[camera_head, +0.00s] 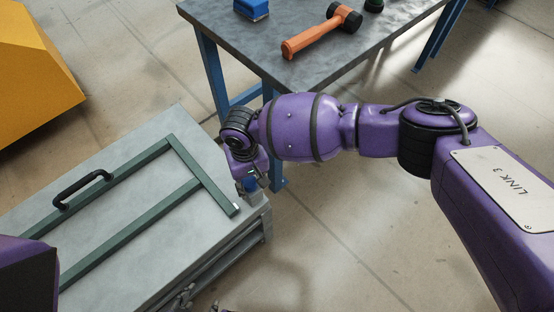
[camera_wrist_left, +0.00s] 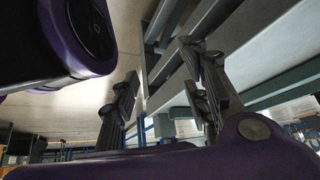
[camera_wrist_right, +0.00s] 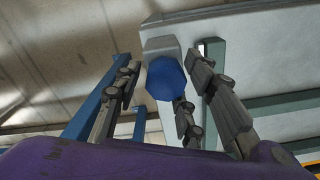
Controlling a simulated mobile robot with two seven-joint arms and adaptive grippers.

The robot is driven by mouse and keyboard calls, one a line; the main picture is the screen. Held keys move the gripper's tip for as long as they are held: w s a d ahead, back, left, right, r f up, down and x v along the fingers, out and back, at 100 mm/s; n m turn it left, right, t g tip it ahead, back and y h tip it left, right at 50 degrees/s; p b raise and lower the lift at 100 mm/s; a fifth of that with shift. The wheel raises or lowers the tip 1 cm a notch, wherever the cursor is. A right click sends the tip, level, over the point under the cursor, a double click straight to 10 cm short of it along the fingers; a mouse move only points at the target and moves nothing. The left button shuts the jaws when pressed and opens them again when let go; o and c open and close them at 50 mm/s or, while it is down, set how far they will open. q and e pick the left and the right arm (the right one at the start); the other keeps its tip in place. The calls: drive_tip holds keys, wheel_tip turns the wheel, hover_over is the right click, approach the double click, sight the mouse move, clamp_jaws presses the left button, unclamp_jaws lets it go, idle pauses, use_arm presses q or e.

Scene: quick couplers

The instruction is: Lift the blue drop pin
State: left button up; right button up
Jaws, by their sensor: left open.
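My left gripper (camera_wrist_left: 165,88) is open and empty in the left wrist view. In the head view only small finger parts show low by the cabinet's front side.
The grey cabinet top (camera_head: 120,215) carries a green frame (camera_head: 205,178) and a black handle (camera_head: 82,188). A blue-legged table (camera_head: 240,50) behind holds an orange mallet (camera_head: 318,32) and a blue block (camera_head: 251,9). A yellow object (camera_head: 35,70) stands at the left. Floor is clear at the right.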

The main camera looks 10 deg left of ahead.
sight(252, 180)
clamp_jaws()
wheel_tip(252, 180, up, 5)
drive_tip(key=p, duration=0.5)
drive_tip(key=shift+w+d+f, duration=0.1)
drive_tip(key=shift+w+f, duration=0.05)
drive_tip(key=shift+f, duration=0.15)
drive_tip(key=shift+w, duration=0.1)
drive_tip(key=shift+o, duration=1.4)
unclamp_jaws()
drive_tip(key=shift+s, duration=0.2)
